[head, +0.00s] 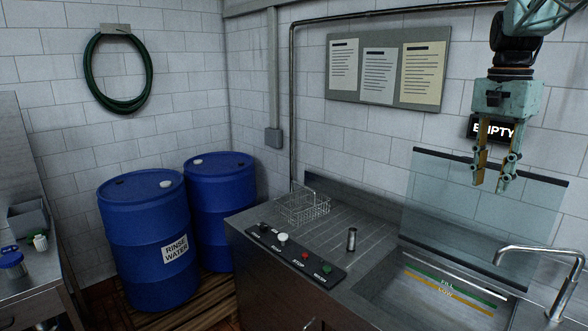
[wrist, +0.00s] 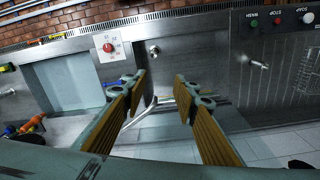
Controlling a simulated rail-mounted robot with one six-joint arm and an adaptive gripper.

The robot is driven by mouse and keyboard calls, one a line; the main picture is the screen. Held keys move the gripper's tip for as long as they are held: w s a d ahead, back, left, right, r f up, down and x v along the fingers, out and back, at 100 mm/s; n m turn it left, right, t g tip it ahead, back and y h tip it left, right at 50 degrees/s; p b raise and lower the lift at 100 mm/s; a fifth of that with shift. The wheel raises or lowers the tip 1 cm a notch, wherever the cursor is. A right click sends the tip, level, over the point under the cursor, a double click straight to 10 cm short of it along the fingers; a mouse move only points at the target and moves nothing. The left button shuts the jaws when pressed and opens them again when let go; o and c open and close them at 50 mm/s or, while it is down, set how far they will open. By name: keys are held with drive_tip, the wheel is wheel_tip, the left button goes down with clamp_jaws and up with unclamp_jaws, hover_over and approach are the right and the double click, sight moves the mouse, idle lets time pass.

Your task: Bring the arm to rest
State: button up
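My gripper (head: 491,187) hangs at the upper right of the head view, fingers pointing down, high above the sink. Its two fingers are apart with nothing between them. The wrist view also shows the gripper (wrist: 161,80) with both tan-padded fingers spread and a clear gap between them. It touches nothing that I can see.
Below are the sink (head: 385,295), a curved tap (head: 540,252), a wire basket (head: 305,208), a small metal cylinder (head: 351,240) and a button panel (head: 296,256). A clear splash screen (head: 440,205) stands behind the sink. Blue drums (head: 145,235) stand left.

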drive_tip(key=s+a+f+n+t+b, duration=0.15)
drive_tip(key=s+a+n+b, duration=0.35)
drive_tip(key=s+a, duration=1.3)
drive_tip(key=s+a+f+n+b, duration=0.1)
drive_tip(key=s+a+f+n, duration=0.1)
drive_tip(key=s, duration=0.5)
drive_tip(key=s+a+f+n+t+b, duration=0.1)
drive_tip(key=s+a+f+n, duration=0.2)
drive_tip(key=s+f, duration=0.3)
drive_tip(key=s+a+f+n+t+b, duration=0.1)
drive_tip(key=s+a+f+n, duration=0.1)
drive_tip(key=s+a+f, duration=0.3)
drive_tip(key=s, duration=0.3)
drive_tip(key=shift+s+n+y+b, duration=0.3)
drive_tip(key=shift+s+b, duration=0.05)
drive_tip(key=shift+a+r+t, duration=0.1)
drive_tip(key=shift+t, duration=0.15)
